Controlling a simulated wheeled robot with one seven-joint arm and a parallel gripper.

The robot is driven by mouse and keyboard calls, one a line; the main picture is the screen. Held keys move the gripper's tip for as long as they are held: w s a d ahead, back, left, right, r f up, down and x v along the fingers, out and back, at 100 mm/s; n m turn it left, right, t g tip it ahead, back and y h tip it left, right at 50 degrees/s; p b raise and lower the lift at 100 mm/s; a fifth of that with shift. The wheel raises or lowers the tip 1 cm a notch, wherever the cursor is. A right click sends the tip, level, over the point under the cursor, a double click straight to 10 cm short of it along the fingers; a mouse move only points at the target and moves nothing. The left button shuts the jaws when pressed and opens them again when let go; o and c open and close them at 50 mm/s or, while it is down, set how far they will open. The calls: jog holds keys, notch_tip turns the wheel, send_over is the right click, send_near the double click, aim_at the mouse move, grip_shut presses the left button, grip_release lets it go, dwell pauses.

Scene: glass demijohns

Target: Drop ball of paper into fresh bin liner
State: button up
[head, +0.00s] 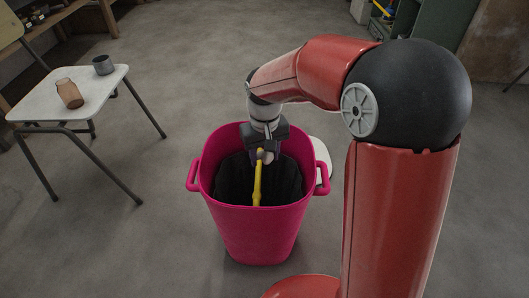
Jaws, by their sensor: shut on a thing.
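My gripper (266,153) points down over the mouth of a pink bin (255,233). It is shut on a long, thin yellow thing (257,186), which hangs down in front of the dark liner. A small pale patch shows at its upper end between the fingers; I cannot tell whether it is part of the same thing. The black bin liner (232,180) lines the inside of the bin, and its bottom is hidden. I cannot make out a ball of paper for certain.
A white-topped chair or stool (40,107) at the left bears a brown glass jar (69,93) and a grey cup (103,64). A white round thing (322,155) shows behind the bin's right handle. The grey floor around the bin is mostly clear.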

jog(key=o, duration=1)
jog(key=shift+o, duration=0.2)
jog(key=shift+r+p, duration=0.95)
jog(key=shift+r, duration=3)
